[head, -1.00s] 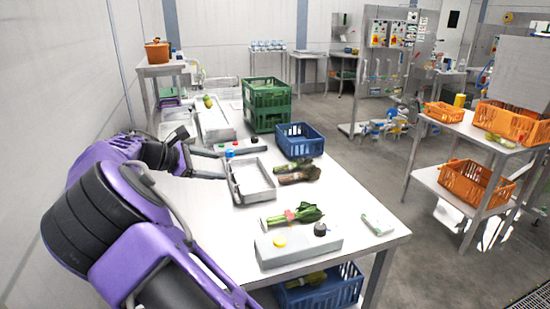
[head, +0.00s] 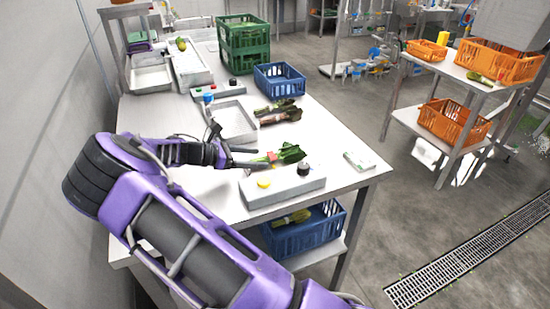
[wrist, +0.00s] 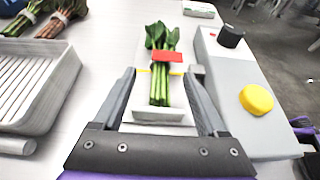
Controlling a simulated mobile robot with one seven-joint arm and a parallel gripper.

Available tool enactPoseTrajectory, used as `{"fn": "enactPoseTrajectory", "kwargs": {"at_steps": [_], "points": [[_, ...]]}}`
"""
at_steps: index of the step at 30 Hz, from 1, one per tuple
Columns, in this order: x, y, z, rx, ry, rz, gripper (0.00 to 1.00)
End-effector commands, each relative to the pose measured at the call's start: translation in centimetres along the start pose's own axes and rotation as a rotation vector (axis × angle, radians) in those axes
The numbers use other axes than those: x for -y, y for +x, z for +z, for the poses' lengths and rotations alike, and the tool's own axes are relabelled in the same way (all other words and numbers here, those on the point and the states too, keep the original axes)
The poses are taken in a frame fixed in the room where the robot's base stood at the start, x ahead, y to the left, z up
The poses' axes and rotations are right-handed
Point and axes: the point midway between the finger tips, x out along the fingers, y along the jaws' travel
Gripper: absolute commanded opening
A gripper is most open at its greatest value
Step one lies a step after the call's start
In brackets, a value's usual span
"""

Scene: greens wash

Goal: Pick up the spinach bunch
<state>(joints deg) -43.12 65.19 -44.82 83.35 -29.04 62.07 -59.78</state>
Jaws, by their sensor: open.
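In the wrist view the spinach bunch (wrist: 160,88) is centred, stems toward me. My gripper (head: 262,160) is open at its stem end. In the wrist view my gripper (wrist: 160,74) has one finger on each side of the stems, with gaps between.
A grey control box (head: 284,186) with a yellow and a black button stands close on the right. A grey tray (head: 233,138) is to the left. Other leafy bunches (head: 278,116), a blue crate (head: 279,82) and green crates (head: 243,58) stand farther back. A blue crate (head: 300,236) sits below.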

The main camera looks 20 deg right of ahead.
Motion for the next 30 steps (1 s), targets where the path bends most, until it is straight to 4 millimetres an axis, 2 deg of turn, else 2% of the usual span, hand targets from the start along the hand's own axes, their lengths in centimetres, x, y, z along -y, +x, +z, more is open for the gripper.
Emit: {"fn": "enactPoseTrajectory", "kwargs": {"at_steps": [5,13,22,23,30], "points": [[0.1,1.3,0.2,0.0,0.0,-0.001,0.75],[0.1,5.0,0.7,0.0,0.0,-0.001,0.75],[0.1,5.5,0.7,-0.001,0.001,0.0,0.75],[0.1,5.5,0.7,-0.001,0.001,0.0,0.71],[0.0,5.5,0.7,-0.001,0.001,0.001,0.28]]}}
